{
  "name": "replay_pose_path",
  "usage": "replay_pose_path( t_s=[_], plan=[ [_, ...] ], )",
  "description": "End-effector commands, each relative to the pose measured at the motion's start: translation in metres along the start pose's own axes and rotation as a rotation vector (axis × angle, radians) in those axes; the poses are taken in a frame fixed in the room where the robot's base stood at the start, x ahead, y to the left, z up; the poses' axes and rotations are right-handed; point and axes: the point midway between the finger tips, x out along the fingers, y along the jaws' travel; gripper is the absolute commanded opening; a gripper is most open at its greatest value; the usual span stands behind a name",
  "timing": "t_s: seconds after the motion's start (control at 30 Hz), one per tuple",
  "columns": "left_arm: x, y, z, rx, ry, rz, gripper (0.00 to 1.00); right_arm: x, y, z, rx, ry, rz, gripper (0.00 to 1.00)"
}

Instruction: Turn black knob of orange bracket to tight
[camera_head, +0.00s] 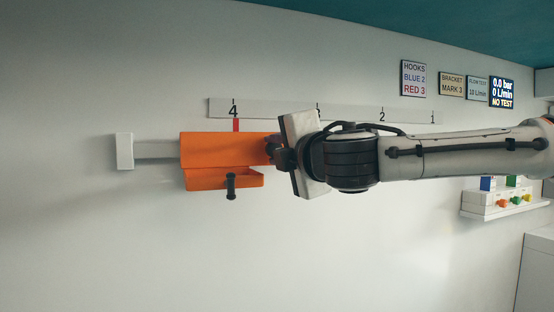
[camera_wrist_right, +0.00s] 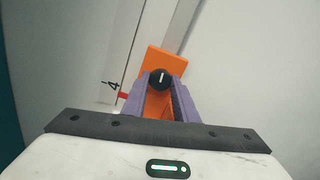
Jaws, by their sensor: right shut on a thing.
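The orange bracket (camera_head: 225,150) sits on a grey rail on the wall, with its red pointer (camera_head: 236,125) at mark 4 of the scale. The black knob (camera_wrist_right: 160,79) shows in the right wrist view, with a white line pointing nearly straight up in that picture. My right gripper (camera_wrist_right: 160,88) has its purple fingers on both sides of the knob and is shut on it. In the head view my right gripper (camera_head: 276,152) reaches the bracket's right end and hides the knob. My left gripper is not in view.
A numbered scale strip (camera_head: 270,110) runs along the wall above the rail. A black peg (camera_head: 231,187) sticks out below the bracket. Signs reading "HOOKS BLUE 2 RED 3" (camera_head: 413,78) and "BRACKET MARK 3" (camera_head: 451,86) hang at upper right. A small shelf (camera_head: 500,207) is at right.

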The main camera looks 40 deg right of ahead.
Motion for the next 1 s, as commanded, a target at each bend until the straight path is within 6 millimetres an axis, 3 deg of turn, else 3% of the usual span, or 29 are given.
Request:
replay_pose_path(
  t_s=[0.3, 0.9, 0.93, 1.0],
  plan=[
    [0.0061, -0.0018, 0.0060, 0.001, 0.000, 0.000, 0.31, 0.0001, -0.0009, 0.0000, 0.139, -0.001, -0.001, 0.04],
    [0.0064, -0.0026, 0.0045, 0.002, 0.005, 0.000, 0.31, 0.0001, 0.0000, 0.0000, 0.172, 0.000, -0.001, 0.04],
    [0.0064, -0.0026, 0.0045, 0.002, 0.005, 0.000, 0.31, 0.0001, 0.0000, 0.0000, 0.172, 0.000, -0.001, 0.31],
    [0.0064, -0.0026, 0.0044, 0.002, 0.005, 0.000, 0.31, 0.0001, 0.0000, 0.0000, 0.172, 0.000, -0.001, 0.43]
  ],
)
